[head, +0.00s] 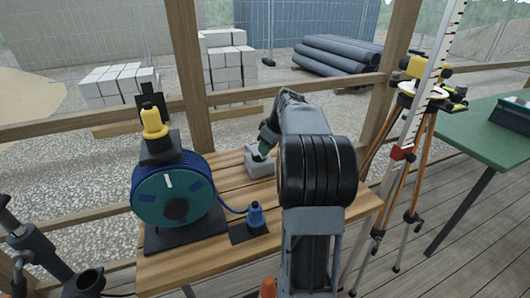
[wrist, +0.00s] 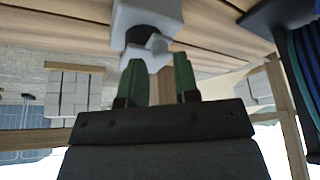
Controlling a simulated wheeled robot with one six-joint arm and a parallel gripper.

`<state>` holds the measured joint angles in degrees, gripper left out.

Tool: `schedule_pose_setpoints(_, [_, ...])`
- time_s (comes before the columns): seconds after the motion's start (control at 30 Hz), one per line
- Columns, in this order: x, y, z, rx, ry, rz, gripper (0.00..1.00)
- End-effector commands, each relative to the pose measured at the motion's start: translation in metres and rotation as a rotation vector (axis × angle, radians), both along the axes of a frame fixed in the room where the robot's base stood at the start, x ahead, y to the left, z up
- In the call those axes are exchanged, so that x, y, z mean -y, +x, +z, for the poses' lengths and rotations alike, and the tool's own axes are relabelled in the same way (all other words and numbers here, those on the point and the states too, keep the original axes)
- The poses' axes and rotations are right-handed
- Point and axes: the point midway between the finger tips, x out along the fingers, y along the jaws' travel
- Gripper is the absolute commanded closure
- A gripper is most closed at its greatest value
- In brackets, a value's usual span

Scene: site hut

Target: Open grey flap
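A small grey box (head: 259,167) stands on the wooden bench, just under my gripper (head: 263,151). In the wrist view the grey box (wrist: 146,14) is at the top, with a dark round opening (wrist: 143,38) on it. A light grey notched piece (wrist: 148,54), which looks like the flap, sticks out next to that opening. My gripper (wrist: 158,62) has its two green fingers apart, and the tip of the piece shows between and just beyond them. I cannot tell whether a finger touches it. My arm hides part of the bench behind the box.
A blue cable reel (head: 172,190) stands left of the box, with a yellow connector (head: 154,122) above it. A blue plug (head: 256,216) on its cable rests in front of the box. The wooden bench (head: 190,262) is clear at front. A tripod (head: 412,180) stands to the right.

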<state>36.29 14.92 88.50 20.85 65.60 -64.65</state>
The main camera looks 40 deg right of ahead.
Motion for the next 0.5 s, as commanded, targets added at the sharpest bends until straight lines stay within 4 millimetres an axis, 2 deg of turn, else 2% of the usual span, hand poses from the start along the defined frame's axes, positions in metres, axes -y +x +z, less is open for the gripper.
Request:
schedule_pose_setpoints(0.2, [-0.003,0.006,-0.016,-0.001,0.0,0.0,0.71])
schedule_pose_setpoints(0.5, [-0.003,0.007,-0.018,0.0,0.0,0.0,0.71])
